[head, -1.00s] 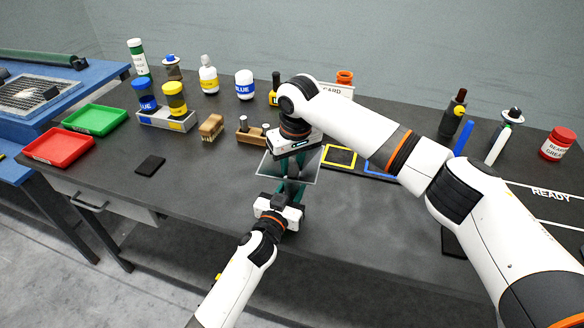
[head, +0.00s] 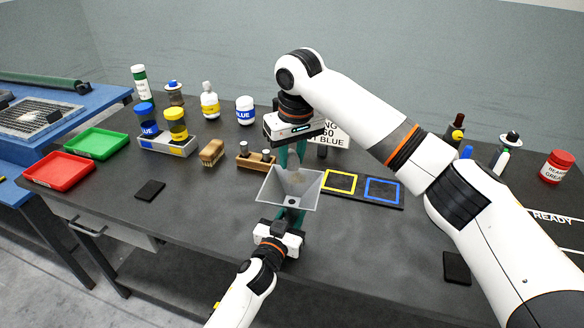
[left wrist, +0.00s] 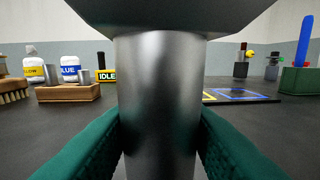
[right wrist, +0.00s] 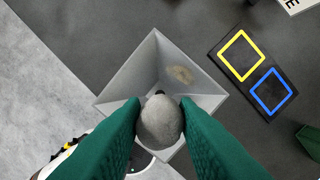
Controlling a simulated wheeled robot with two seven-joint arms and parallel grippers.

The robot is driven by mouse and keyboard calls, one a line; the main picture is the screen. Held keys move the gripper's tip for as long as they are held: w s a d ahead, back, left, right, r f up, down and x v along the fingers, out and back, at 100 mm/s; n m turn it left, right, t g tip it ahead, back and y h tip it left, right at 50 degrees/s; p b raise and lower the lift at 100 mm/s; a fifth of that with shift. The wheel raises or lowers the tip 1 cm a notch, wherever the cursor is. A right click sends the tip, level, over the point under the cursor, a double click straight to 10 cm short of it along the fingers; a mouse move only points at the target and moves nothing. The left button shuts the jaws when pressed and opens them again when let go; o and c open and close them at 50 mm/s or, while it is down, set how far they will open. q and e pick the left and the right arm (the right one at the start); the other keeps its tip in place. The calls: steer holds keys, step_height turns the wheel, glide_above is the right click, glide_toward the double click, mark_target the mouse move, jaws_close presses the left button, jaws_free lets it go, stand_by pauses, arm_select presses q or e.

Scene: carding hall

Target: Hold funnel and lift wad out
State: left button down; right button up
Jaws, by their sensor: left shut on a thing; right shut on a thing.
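The grey square-mouthed funnel (head: 272,190) is held upright over the front of the table. My left gripper (head: 290,217) is shut on its metal neck (left wrist: 158,100), which fills the left wrist view between the green fingers. My right gripper (head: 292,160) points down over the funnel mouth. It is shut on a pale grey wad (right wrist: 160,122), seen between its fingertips in the right wrist view, with the funnel (right wrist: 130,80) below. A tan patch (right wrist: 181,75) shows on the funnel's inner wall. How far the wad is above the funnel is hard to tell.
A dark board with a yellow square (head: 339,182) and a blue square (head: 382,191) lies right of the funnel. A wooden block with pegs (head: 256,162), a brush (head: 212,152) and bottles stand left and behind. Red (head: 58,170) and green (head: 96,143) trays are far left.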

steer(key=shift+r, duration=0.1)
arm_select(q)
steer(key=c, duration=0.9)
jaws_free()
steer(key=shift+o, duration=0.2)
